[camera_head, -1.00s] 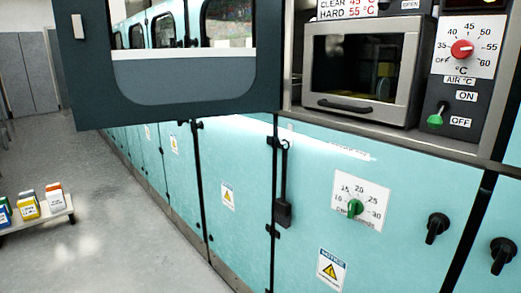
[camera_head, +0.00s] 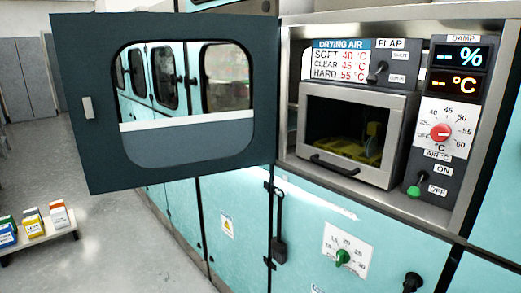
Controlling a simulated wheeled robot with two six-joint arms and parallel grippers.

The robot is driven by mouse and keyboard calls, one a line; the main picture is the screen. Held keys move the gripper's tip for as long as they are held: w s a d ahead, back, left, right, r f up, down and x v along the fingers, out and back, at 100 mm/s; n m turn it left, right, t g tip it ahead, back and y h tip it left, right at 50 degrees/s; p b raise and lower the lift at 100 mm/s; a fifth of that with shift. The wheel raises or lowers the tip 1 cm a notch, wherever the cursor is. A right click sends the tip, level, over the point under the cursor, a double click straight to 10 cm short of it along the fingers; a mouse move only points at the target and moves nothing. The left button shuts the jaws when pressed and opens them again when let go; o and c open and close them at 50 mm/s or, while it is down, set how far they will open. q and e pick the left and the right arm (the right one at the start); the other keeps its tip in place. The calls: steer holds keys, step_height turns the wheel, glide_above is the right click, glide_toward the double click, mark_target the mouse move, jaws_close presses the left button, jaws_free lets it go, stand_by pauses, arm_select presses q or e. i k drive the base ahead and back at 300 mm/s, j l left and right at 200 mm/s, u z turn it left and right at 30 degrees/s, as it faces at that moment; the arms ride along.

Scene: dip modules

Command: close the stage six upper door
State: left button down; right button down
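The stage six upper door is most likely the dark framed door (camera_head: 185,183) with a rounded window, though no stage number is readable. It stands wide open, swung out to the left of its compartment, with a light handle (camera_head: 88,107) on its far left side. The open compartment (camera_head: 286,85) to its right shows a metal-framed box (camera_head: 397,112) with a dark window and a black bar handle, and a control panel (camera_head: 434,150). Neither of my grippers is in view.
Teal lower cabinets (camera_head: 318,212) run below, with a green dial (camera_head: 342,257) and a black knob (camera_head: 412,282). A low cart (camera_head: 40,239) with colored boxes stands at the left. Grey floor (camera_head: 130,240) is clear between the cart and the cabinets.

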mark_target(116, 155)
steer(key=i+j+u, duration=0.2)
steer(key=j+u, duration=0.25)
steer(key=i+j+u, duration=0.3)
steer(key=u, duration=0.2)
steer(key=i+j+u, duration=0.6)
steer(key=u, duration=0.3)
steer(key=i+z, duration=0.35)
steer(key=i+j+z, duration=0.2)
steer(key=i+z, duration=0.35)
steer(key=z, duration=0.3)
steer(key=i+z, duration=0.15)
steer(key=z, duration=0.3)
steer(key=i+j+z, duration=0.1)
steer(key=z, duration=0.4)
steer(key=i+j+z, duration=0.1)
steer(key=z, duration=0.35)
steer(key=i+j+z, duration=0.15)
steer(key=z, duration=0.3)
steer(key=i+j+z, duration=0.15)
steer(key=j+z, duration=0.2)
steer(key=z, duration=0.15)
steer(key=i+j+z, duration=0.1)
steer(key=j+z, duration=0.2)
steer(key=z, duration=0.15)
steer(key=j+z, duration=0.3)
steer(key=z, duration=0.2)
